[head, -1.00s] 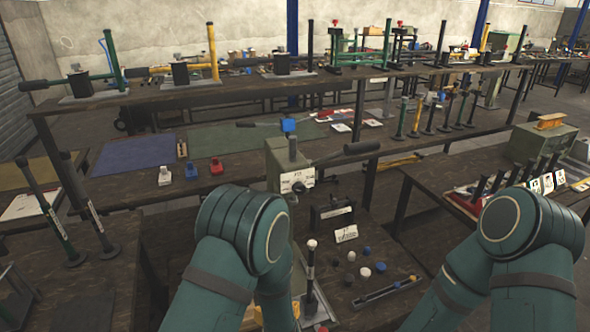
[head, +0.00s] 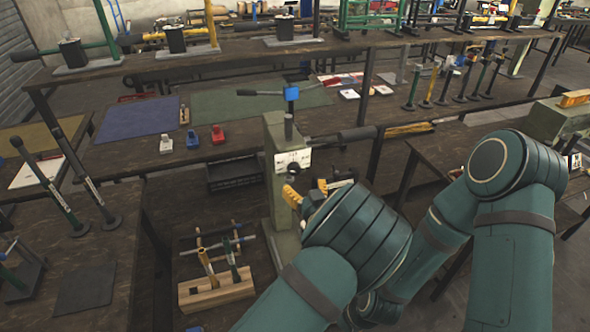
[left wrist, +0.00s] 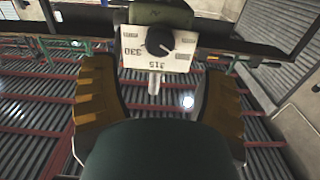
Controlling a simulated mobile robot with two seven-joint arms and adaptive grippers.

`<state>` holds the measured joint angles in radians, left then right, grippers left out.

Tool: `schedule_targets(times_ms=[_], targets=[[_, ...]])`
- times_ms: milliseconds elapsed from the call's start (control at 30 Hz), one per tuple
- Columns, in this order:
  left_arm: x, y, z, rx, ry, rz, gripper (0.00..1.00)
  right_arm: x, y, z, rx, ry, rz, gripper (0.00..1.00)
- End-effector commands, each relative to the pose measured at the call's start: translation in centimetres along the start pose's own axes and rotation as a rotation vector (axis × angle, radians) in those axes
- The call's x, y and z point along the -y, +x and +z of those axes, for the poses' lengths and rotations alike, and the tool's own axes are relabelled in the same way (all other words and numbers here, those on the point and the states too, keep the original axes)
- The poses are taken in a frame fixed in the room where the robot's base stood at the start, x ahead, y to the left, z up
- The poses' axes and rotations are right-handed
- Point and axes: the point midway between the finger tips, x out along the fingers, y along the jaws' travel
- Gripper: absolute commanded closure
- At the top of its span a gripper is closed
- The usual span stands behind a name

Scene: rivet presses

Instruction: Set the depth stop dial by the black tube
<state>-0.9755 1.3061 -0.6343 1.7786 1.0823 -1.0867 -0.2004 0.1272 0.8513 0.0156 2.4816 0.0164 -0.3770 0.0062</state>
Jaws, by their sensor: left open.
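The depth stop dial is a black knob on a white plate (head: 294,161) on the front of a grey-green press (head: 273,130). In the left wrist view the black knob (left wrist: 160,42) is close ahead; the plate reads 330 and 315, with a pale mark on the knob. My left gripper (head: 307,192) is open, its yellow fingers just below and in front of the plate, apart from the knob. In the left wrist view its fingers are wide apart with nothing between them. A black tube-like grip (head: 357,133) sticks out right of the press. My right gripper is not in view.
A wooden rack (head: 215,292) with several tools stands left of the press. Behind lie a blue mat (head: 138,130), a green mat (head: 240,108) and small blocks. Several upright-handled tools stand at the back right. My arms hide the table right of the press.

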Motion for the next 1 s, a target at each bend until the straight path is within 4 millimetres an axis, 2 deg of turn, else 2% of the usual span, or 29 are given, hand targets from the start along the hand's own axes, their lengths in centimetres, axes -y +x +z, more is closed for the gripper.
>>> schedule_targets(times_ms=[200,400,600,867,1000], targets=[[0.0,4.3,0.0,0.0,-0.001,-0.001,0.27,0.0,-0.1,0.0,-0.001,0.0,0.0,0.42],[0.0,6.8,0.1,0.001,0.0,0.0,0.27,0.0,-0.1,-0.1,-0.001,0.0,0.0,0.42],[0.0,7.8,0.0,0.001,0.0,0.001,0.27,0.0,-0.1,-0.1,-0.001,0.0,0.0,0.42],[0.0,7.8,0.0,0.001,0.0,0.001,0.26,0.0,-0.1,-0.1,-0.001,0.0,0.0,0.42],[0.0,7.8,0.0,0.002,0.0,0.001,0.75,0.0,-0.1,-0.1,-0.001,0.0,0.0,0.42]])
